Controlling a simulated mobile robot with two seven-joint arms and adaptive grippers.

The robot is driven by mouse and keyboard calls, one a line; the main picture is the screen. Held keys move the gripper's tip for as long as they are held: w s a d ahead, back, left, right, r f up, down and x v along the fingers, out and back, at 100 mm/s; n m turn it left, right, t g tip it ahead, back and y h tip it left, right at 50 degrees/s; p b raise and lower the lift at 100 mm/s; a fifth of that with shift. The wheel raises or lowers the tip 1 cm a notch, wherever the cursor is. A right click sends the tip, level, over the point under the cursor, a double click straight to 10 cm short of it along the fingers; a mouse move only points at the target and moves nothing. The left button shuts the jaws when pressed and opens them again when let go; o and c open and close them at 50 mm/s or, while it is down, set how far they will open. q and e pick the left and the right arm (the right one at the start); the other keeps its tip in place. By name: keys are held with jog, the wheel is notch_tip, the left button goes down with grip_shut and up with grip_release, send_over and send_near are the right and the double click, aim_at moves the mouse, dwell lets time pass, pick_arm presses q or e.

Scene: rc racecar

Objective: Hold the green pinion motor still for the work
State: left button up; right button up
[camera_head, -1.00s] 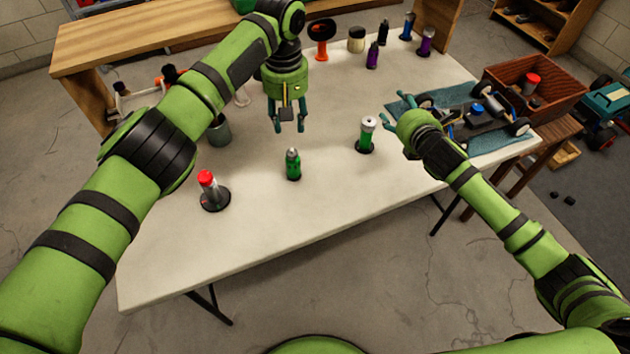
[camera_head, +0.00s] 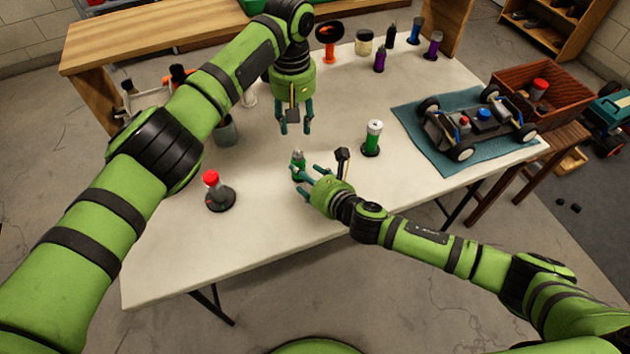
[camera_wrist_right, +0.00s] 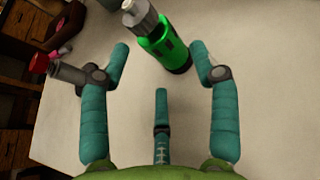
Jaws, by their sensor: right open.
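The green pinion motor (camera_head: 299,166), a green cylinder with a silver tip, stands on the white table in front of my right gripper (camera_head: 304,181). In the right wrist view the motor (camera_wrist_right: 168,45) shows at the mouth of the open right gripper (camera_wrist_right: 160,62), nearer the right-hand finger. Whether that finger touches it I cannot tell. My left gripper (camera_head: 294,125) hangs above the table behind the motor, pointing down, with its fingers apart and nothing between them.
A white-topped green cylinder (camera_head: 373,138) stands right of the motor, and a red-capped one (camera_head: 217,190) stands left. A car chassis (camera_head: 478,122) lies on a blue mat (camera_head: 415,117) at right. Several coloured bottles stand at the back.

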jog(key=shift+x, duration=1.35)
